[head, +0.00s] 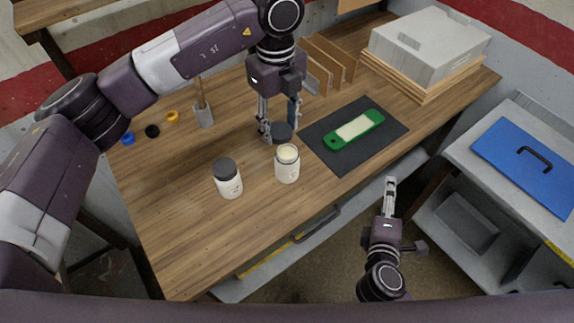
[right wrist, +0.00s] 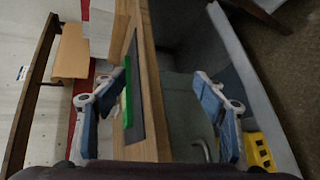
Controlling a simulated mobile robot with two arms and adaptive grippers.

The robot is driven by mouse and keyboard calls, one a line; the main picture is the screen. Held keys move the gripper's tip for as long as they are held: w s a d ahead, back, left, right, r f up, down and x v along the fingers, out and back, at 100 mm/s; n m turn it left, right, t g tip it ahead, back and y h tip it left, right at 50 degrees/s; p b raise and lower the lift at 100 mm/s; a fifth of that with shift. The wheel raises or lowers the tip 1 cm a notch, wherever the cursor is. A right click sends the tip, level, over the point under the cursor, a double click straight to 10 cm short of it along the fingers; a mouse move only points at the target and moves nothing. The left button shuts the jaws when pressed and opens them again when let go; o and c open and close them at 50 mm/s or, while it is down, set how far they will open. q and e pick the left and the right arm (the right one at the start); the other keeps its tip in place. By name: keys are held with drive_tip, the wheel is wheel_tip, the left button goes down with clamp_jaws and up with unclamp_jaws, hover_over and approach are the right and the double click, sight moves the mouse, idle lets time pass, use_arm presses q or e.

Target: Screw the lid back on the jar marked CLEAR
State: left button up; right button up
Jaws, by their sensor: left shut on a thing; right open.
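An open white jar (head: 287,168) stands upright near the table's front edge, its pale mouth uncovered. A second white jar (head: 229,183) with a dark lid on stands to its left. The markings on both are too small to read. My left gripper (head: 279,128) points down just behind the open jar, shut on a dark round lid (head: 283,133). The lid is apart from the jar's mouth; its exact height above the table is hard to tell. My right gripper (head: 390,187) is open and empty beyond the table's front edge; its spread fingers show in the right wrist view (right wrist: 160,105).
A green holder with a pale strip (head: 355,129) lies on a dark mat (head: 335,159) to the right. Blue, black and yellow rings and a grey cup (head: 204,117) are at back left. A wooden rack (head: 332,60) and a grey box (head: 428,45) stand behind. The front left tabletop is clear.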

use_arm(q)
drive_tip(key=shift+w+d+n, duration=0.1)
drive_tip(key=shift+d+n, duration=0.2)
drive_tip(key=shift+n, duration=0.3)
use_arm(e)
drive_tip(key=w+a+r+n+t+y, duration=0.2)
drive_tip(key=a+r+n+t, duration=0.15)
drive_tip(key=a+n, duration=0.2)
use_arm(q)
drive_tip(key=shift+w+d+n, duration=0.1)
drive_tip(key=shift+d+n, duration=0.15)
drive_tip(key=shift+n, duration=0.35)
drive_tip(key=shift+w+d+r+n, duration=0.15)
drive_tip(key=shift+d+n, duration=0.15)
drive_tip(key=shift+n, duration=0.5)
use_arm(e)
drive_tip(key=n+y, duration=1.1)
drive_tip(key=n, duration=0.8)
approach(293, 169)
drive_tip(key=shift+w+a, duration=0.35)
drive_tip(key=shift+a, duration=0.05)
drive_tip(key=x, duration=1.2)
drive_tip(key=shift+d, duration=0.15)
drive_tip(key=shift+c, duration=0.6)
